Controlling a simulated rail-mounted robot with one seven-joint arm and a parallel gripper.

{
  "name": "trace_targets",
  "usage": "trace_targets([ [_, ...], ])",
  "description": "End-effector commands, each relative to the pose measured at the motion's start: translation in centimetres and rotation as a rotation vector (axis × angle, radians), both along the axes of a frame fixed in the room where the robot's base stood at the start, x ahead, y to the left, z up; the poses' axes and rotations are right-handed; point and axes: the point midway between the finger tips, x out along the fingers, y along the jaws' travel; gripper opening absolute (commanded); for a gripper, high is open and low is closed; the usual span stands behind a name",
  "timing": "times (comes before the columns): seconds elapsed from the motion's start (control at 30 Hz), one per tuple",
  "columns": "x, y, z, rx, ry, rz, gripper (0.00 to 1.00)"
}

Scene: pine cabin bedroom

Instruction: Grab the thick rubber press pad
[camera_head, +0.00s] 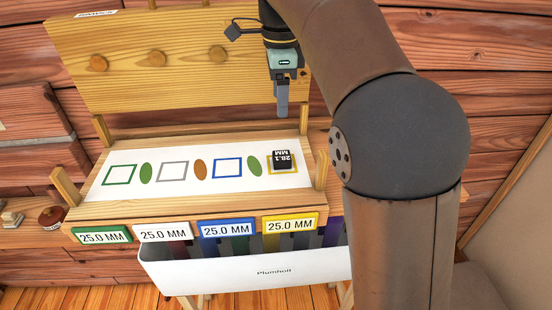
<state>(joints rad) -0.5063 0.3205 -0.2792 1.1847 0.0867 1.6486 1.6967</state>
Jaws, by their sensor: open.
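A small black block (283,160), labelled "28.1 MM", sits at the right end of the white sheet, on a yellow square outline; it looks like the thick rubber press pad. My gripper (281,112) points down from above and shows just above the block in the picture, apart from it. It is open, with nothing seen between its fingers. The fingers overlap in this view, so their gap is hard to see.
The white sheet (130,196) has other outlines, all empty. Yellow posts (321,169) rise at the wooden stand's corners. A pegged board (150,85) stands behind. Coloured "25.0 MM" labels (227,229) line the front, above a white bin (220,275). My arm covers the right side.

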Motion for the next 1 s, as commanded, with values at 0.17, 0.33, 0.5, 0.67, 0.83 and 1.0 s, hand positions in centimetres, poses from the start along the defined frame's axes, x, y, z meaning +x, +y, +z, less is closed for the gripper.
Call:
trace_targets([
  [0.17,-0.2,0.0,-4.1,-0.001,0.005,0.003,0.65],
  [0.33,-0.1,-0.1,-7.6,0.0,0.004,0.003,0.65],
  [0.5,-0.1,-0.1,-9.9,0.0,0.001,0.003,0.65],
  [0.67,0.0,-0.1,-10.8,0.0,0.001,0.003,0.65],
  [0.83,0.0,-0.4,-13.0,0.0,0.003,0.003,0.65],
  [1.0,0.1,-0.5,-15.3,0.001,0.002,0.004,0.65],
])
